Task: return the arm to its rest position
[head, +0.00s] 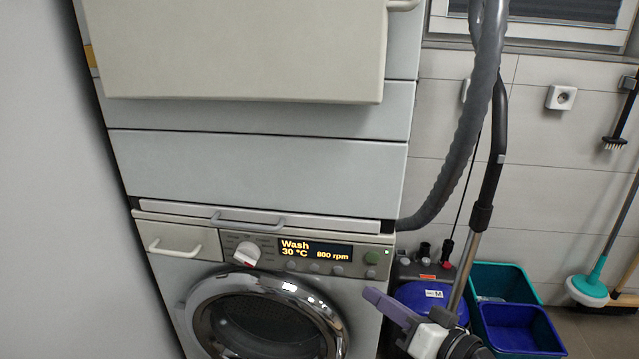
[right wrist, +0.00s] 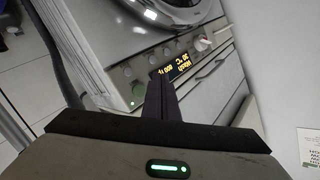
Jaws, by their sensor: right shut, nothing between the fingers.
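My right gripper (head: 372,294) is at the bottom of the head view, to the right of the washer's round door. Its purple fingers are shut and empty, and they point left. In the right wrist view the shut fingers (right wrist: 158,95) stand in front of the washer's control panel, which shows upside down. I cannot tell the exact gap, but no contact shows. Part of my right arm (head: 450,345) shows at the lower right. My left gripper is not in view.
The washer (head: 155,215) has a lit display (head: 315,250) and a chrome-rimmed door (head: 265,315). A beige panel (head: 235,50) juts out above.

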